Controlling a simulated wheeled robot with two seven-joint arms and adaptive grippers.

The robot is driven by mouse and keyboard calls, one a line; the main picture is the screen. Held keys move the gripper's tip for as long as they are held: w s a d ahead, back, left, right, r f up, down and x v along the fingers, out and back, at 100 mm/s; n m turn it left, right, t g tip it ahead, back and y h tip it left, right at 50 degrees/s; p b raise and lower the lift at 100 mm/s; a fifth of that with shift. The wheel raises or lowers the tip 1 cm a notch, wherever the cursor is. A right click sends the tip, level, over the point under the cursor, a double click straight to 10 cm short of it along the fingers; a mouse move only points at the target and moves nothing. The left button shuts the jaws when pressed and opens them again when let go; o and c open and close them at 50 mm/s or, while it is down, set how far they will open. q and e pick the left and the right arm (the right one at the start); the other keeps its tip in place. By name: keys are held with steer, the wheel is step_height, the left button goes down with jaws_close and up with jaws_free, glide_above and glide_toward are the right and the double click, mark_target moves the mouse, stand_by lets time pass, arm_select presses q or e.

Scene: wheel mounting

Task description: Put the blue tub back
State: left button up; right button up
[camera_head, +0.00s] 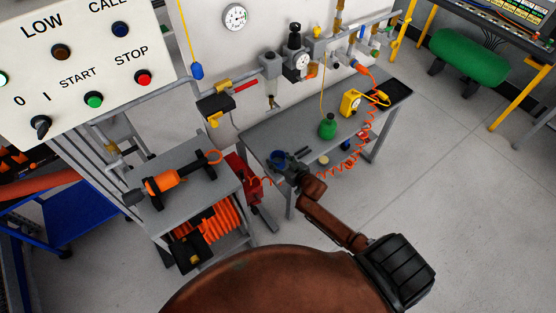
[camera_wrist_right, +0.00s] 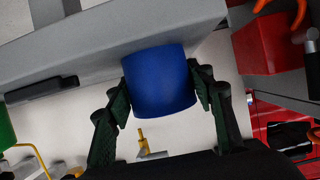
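The blue tub (camera_head: 277,158) is at the near left part of the grey workbench (camera_head: 262,138), partly hidden by my right gripper (camera_head: 290,166). In the right wrist view the blue tub (camera_wrist_right: 160,82) sits between the two dark fingers of the gripper (camera_wrist_right: 164,90), which touch it on both sides. The tub overlaps the bench's grey edge in that view; I cannot tell whether it rests on the bench or is held above it. My left gripper is not in view.
A green bottle (camera_head: 327,127), a yellow device (camera_head: 351,103) and a coiled orange hose (camera_head: 366,133) are farther along the bench. A small pale round item (camera_head: 323,160) lies near the front edge. A grey cart (camera_head: 190,160) with an orange tool stands left.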

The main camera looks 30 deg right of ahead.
steer(key=shift+o, duration=1.2)
steer(key=shift+s+r, duration=0.2)
steer(key=p+v, duration=0.1)
steer(key=v, duration=1)
steer(key=shift+s, duration=0.3)
